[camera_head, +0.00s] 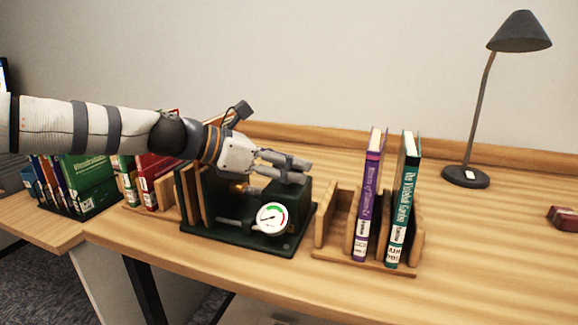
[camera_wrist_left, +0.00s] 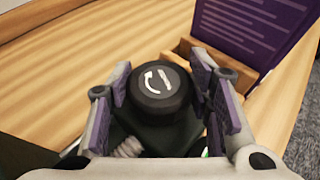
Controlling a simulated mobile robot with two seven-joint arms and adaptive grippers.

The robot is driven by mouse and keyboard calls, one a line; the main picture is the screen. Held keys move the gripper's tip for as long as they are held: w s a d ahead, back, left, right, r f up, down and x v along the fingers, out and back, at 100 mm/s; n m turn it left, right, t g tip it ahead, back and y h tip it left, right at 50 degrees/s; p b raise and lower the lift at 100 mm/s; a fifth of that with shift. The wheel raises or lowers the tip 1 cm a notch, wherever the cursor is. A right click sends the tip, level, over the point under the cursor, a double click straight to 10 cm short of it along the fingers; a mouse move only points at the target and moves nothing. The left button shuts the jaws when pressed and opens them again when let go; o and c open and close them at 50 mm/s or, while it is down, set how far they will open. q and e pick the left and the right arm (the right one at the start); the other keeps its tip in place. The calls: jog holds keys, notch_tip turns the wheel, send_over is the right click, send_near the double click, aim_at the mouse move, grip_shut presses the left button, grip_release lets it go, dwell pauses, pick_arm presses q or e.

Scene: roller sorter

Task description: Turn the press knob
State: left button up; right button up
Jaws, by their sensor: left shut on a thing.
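The dark green press (camera_head: 295,200) stands on the desk with a round gauge (camera_head: 271,218) on its front and wooden boards at its left. My left gripper (camera_head: 290,170) reaches in from the left and is over the press top. In the left wrist view the black press knob (camera_wrist_left: 160,88), with a white curved arrow and a white bar on its face, sits between the two fingers of my left gripper (camera_wrist_left: 160,100), which is shut on it. In the head view the fingers hide the knob. My right gripper is not in view.
A wooden rack (camera_head: 322,230) right of the press holds a purple book (camera_head: 367,200) and a teal book (camera_head: 401,205). Several books stand at the left, partly behind my arm. A dark lamp (camera_head: 466,177) stands at the back right. The desk's right front is clear.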

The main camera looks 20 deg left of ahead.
pick_arm(q)
jog(key=shift+m+g+h, duration=0.3)
jog(key=shift+m+g, duration=0.2)
jog(key=shift+g, duration=0.1)
jog(key=o, duration=1.2)
jog(key=shift+f, duration=0.1)
jog(key=shift+c, duration=0.2)
notch_tip(320, 180, up, 10)
jog(key=shift+r, duration=0.1)
